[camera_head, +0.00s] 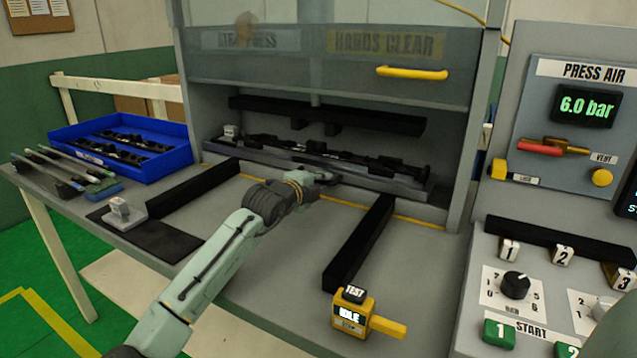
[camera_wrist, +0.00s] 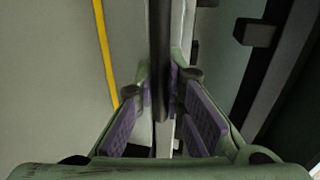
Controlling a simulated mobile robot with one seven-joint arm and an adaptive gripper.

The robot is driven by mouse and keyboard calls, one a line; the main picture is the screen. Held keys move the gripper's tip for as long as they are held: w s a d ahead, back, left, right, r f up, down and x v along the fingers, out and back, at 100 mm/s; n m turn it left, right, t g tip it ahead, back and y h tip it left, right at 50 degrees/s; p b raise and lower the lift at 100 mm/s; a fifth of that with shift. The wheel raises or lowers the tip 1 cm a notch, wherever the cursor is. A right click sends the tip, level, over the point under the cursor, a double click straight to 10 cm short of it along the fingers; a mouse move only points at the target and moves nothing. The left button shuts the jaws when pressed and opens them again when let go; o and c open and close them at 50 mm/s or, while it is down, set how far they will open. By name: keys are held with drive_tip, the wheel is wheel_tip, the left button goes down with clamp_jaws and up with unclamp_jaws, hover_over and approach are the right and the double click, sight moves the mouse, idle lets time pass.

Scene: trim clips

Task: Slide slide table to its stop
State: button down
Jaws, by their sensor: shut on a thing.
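The slide table (camera_head: 402,190) is a long grey plate inside the press opening in the head view, with several dark trim clips (camera_head: 290,150) on it. A small light block sits at its left end. My gripper (camera_head: 326,178) reaches in from the front and is at the slide table's front edge, near its middle. In the wrist view my gripper (camera_wrist: 168,85) has its purple-padded fingers closed about a thin dark bar (camera_wrist: 158,40) along the edge. The contact itself is partly hidden by the fingers.
Black rails (camera_head: 358,245) flank the bench in front of the press. A raised clear guard with a yellow handle (camera_head: 411,73) hangs above. A blue bin (camera_head: 120,150) is at left, a yellow test box (camera_head: 350,312) at front, and a control panel (camera_head: 570,130) at right.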

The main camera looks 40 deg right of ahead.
drive_tip(key=c, duration=1.7)
unclamp_jaws()
drive_tip(key=shift+d, duration=0.1)
drive_tip(key=shift+o, duration=0.2)
drive_tip(key=v, duration=1.2)
drive_tip(key=shift+r, duration=0.1)
